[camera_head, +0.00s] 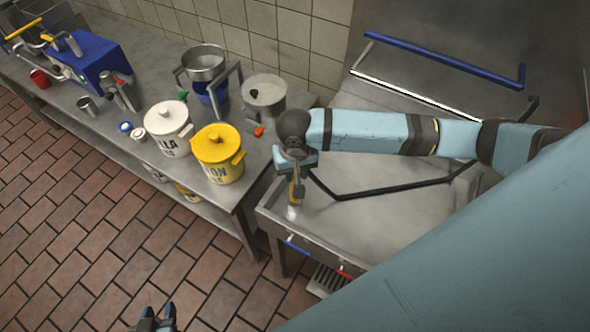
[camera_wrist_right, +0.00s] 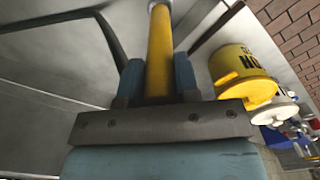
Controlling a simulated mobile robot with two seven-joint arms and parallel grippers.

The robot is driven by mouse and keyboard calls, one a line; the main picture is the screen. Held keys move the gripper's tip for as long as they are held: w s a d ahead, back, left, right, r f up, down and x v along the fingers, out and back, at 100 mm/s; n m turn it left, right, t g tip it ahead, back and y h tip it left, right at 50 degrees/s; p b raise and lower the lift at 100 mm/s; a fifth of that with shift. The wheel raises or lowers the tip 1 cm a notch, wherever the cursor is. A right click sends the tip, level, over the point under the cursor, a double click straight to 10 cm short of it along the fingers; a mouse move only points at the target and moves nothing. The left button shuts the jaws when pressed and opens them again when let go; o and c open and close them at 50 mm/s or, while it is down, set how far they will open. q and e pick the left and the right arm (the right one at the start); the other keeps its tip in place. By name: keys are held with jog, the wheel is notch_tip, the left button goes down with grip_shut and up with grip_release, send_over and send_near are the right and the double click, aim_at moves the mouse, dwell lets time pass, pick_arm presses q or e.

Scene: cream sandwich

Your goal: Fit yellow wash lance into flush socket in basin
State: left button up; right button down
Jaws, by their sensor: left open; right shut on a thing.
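My right gripper (camera_head: 296,177) is over the left part of the steel basin (camera_head: 390,217). It is shut on the yellow wash lance (camera_wrist_right: 160,48), whose yellow shaft stands between the two fingers in the right wrist view. In the head view the lance (camera_head: 292,190) points down, and its pale lower end is near the basin's left front corner. I cannot tell whether that end touches the basin. I cannot make out the flush socket. My left gripper (camera_head: 157,318) is open and empty over the tiled floor at the bottom edge.
A yellow pot (camera_head: 218,160) and a white pot (camera_head: 168,134) stand on the steel counter left of the basin. A steel pot (camera_head: 265,95) stands behind them. A bent black rod (camera_head: 390,188) crosses the basin. Blue (camera_head: 297,247) and red (camera_head: 345,273) handles are on its front.

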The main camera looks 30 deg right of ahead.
jog(key=shift+r+p, duration=0.1)
jog(key=shift+p, duration=0.5)
jog(key=shift+f+b, duration=0.6)
jog(key=shift+f, duration=2.3)
jog(key=c, duration=0.8)
grip_release()
